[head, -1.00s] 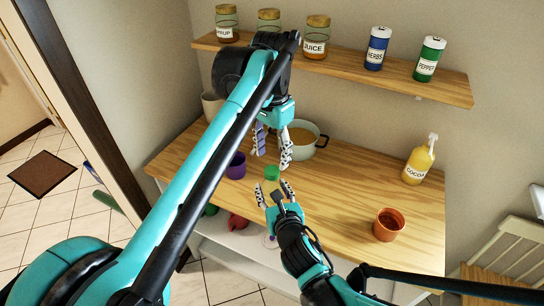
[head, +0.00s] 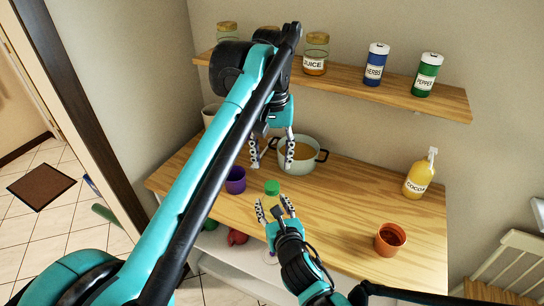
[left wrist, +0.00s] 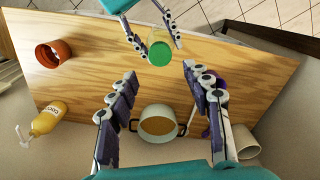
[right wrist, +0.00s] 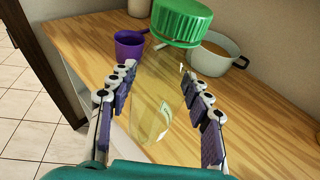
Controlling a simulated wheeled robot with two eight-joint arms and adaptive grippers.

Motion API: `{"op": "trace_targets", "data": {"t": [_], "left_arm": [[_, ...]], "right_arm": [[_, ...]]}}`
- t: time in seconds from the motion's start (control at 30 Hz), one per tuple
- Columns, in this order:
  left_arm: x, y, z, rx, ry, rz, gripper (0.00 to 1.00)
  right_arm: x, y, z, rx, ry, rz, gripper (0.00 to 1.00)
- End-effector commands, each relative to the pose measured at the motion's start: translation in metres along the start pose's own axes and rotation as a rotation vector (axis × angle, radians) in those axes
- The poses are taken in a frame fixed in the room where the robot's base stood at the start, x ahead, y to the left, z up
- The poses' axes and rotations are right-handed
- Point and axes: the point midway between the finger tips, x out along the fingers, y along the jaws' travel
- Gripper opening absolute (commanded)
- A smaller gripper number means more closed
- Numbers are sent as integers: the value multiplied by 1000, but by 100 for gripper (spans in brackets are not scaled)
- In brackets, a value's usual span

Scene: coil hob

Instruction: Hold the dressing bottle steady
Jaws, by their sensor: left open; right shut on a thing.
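The dressing bottle is clear with pale yellow liquid and a green cap (head: 272,187). Its see-through body (right wrist: 152,100) stands between the fingers of my right gripper (head: 275,207), which is shut on it near the counter's front edge. My left gripper (head: 271,165) is open and empty behind and above the cap, in front of the pot.
A pot (head: 299,160) stands behind, with a purple cup (head: 235,182) to the left. An orange cup (head: 389,240) and a cocoa pump bottle (head: 418,179) stand at right. Jars and shakers line the shelf (head: 360,82) above. The counter (head: 345,205) between is clear.

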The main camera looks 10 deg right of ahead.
Motion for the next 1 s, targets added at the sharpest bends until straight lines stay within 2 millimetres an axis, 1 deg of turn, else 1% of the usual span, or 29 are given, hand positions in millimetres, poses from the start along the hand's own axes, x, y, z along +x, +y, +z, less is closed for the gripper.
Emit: {"op": "trace_targets", "data": {"t": [0.13, 0.23, 0.5, 0.7, 0.83, 1.0], "left_arm": [[2, 0, 0, 1, 0, 0, 50], [10, 0, 0, 1, 0, 0, 50], [51, 0, 0, 2, 2, -1, 50], [73, 0, 0, 1, 3, -1, 50], [79, 0, 0, 1, 3, -1, 50], [80, 0, 0, 1, 3, -1, 50]], "right_arm": [[0, 0, 0, 0, 0, 0, 0], [0, 0, 0, 0, 0, 0, 0], [0, 0, 0, 0, 0, 0, 0], [0, 0, 0, 0, 0, 0, 0], [0, 0, 0, 0, 0, 0, 0], [0, 0, 0, 0, 0, 0, 0]]}}
